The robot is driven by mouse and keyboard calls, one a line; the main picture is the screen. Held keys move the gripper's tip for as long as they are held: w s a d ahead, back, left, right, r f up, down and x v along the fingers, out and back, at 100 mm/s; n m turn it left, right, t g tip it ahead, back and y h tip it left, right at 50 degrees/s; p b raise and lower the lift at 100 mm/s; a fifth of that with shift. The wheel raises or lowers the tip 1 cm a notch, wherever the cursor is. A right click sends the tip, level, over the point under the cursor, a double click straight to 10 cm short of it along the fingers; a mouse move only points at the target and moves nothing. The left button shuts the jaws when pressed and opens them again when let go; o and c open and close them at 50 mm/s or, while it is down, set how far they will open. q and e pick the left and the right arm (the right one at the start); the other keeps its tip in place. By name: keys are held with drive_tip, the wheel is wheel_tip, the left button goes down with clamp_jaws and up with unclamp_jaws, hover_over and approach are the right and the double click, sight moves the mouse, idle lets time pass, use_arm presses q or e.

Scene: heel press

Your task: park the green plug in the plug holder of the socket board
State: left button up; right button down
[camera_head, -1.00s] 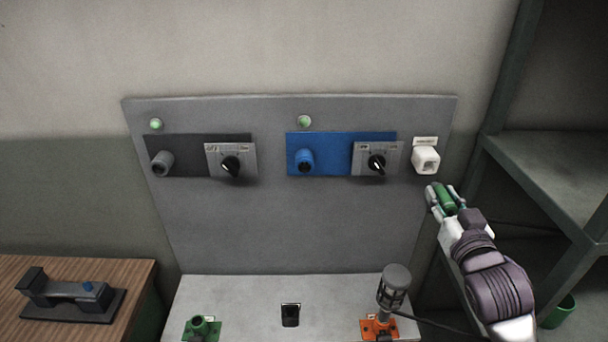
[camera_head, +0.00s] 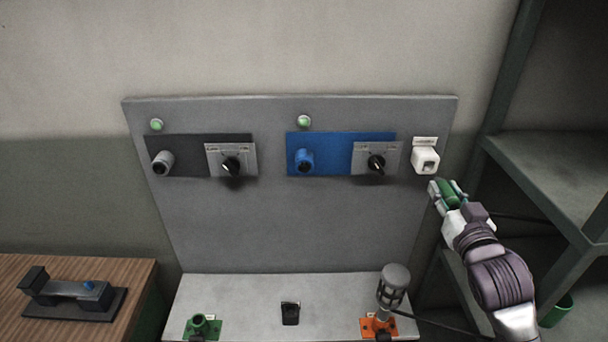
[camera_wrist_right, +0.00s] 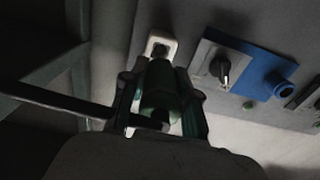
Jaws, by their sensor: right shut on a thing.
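My right gripper (camera_head: 447,190) is shut on the green plug (camera_head: 451,193), just below and right of the white plug holder (camera_head: 425,158) on the right edge of the socket board (camera_head: 290,230). In the right wrist view the green plug (camera_wrist_right: 162,90) lies between the fingers, and the plug holder (camera_wrist_right: 160,46) shows just beyond its front end. A gap shows between plug and holder in the head view. A dark cable runs off from the plug's rear. My left gripper is not in view.
A blue panel (camera_head: 340,138) with a socket and a rotary switch (camera_head: 376,163) sits left of the holder. A green shelf rack (camera_head: 545,170) stands close on the right. A wooden table (camera_head: 30,270) is at left.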

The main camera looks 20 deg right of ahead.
sight(437, 179)
drive_tip(key=shift+p+x, duration=0.4)
drive_tip(key=shift+x, duration=1.3)
drive_tip(key=shift+p, duration=0.9)
idle(0.6)
drive_tip(key=shift+p+x, duration=0.3)
drive_tip(key=shift+x, duration=1.1)
drive_tip(key=c, duration=0.8)
unclamp_jaws()
